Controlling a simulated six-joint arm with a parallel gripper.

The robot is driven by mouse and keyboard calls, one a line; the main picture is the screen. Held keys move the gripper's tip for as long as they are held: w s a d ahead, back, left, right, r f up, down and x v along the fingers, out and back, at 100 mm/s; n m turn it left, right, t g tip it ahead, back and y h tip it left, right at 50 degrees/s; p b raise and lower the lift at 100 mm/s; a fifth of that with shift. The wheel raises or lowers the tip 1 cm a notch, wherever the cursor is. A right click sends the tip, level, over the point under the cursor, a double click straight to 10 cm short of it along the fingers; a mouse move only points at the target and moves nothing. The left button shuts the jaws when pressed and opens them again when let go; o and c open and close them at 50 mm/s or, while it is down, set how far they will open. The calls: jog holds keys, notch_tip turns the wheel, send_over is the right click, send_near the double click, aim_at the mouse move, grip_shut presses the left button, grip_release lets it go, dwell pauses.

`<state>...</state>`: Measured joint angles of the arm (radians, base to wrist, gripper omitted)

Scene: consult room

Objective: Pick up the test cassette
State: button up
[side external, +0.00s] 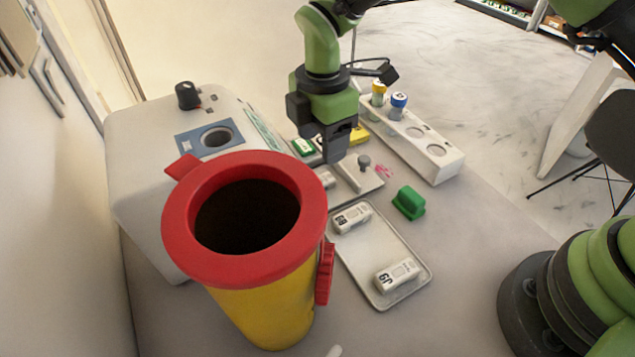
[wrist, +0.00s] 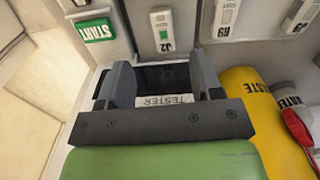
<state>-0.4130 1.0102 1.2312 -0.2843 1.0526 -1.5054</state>
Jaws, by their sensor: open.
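My gripper (side external: 336,157) points down, open and empty, behind the red-rimmed bin in the side view. Its two spread fingers show in the wrist view (wrist: 163,75). A white test cassette marked J2 (wrist: 162,30) lies just beyond the fingertips in the wrist view, roughly in line with the gap between them. In the side view the spot beneath the gripper is partly hidden by the bin rim and fingers. Two more white cassettes (side external: 352,217) (side external: 397,275) lie apart on a shallow tray (side external: 418,268). They also show at the wrist view's upper right (wrist: 228,18) (wrist: 298,15).
The yellow bin with red rim (side external: 180,215) stands tall beside the tray. A white machine (side external: 140,150) is behind it. A green START label (wrist: 97,30) is left of the J2 cassette. A tube rack (side external: 440,165) and green block (side external: 409,203) stand to the right.

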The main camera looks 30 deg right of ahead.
aim_at(324, 179)
notch_tip(324, 179, down, 8)
jog(key=shift+s+d+f, duration=0.15)
jog(key=shift+f, duration=0.1)
jog(key=c, duration=1)
